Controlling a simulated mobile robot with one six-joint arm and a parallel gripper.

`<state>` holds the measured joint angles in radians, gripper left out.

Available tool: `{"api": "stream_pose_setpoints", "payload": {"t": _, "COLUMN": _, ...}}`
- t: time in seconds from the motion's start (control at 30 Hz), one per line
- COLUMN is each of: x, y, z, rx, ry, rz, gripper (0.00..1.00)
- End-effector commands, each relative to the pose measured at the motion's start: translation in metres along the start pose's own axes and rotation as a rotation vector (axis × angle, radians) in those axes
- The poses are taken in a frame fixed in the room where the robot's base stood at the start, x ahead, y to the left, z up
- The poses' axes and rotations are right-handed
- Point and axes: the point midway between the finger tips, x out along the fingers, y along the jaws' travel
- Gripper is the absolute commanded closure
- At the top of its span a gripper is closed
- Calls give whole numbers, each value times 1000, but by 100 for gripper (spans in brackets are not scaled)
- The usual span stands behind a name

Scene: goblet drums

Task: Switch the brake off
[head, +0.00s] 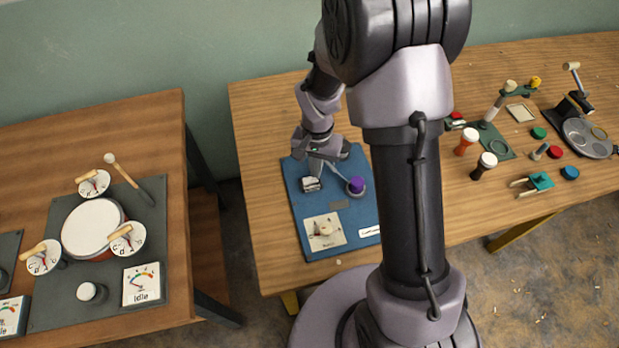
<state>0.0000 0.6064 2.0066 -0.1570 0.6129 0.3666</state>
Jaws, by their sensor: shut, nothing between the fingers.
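A blue board (290,199) lies on the right-hand wooden table, beneath my gripper. It carries a purple knob (356,184) on a grey round base, a small dark and white part (312,184), a pale dial card (324,231) and a white label (370,231). A thin grey bar runs toward the purple knob. No readable marking tells which part is the brake. My gripper (316,166) is shut and empty, low over the back of the board and left of the purple knob. Whether it touches a part is unclear. My arm hides some of the board's right side.
The left table holds a grey board with a white drum (93,229), several dials and a mallet (129,178). Right of my arm stand small goblet drums (467,141), coloured discs (569,173) and a grey plate (586,138). A floor gap separates the tables.

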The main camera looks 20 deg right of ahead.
Motion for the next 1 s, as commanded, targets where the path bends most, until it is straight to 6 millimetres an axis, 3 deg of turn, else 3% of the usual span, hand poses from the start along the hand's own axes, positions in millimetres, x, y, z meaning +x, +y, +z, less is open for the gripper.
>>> {"api": "stream_pose_setpoints", "payload": {"t": 1.0, "x": 16, "y": 0, "z": 0, "rx": 0, "ry": 0, "rz": 0, "gripper": 100}}
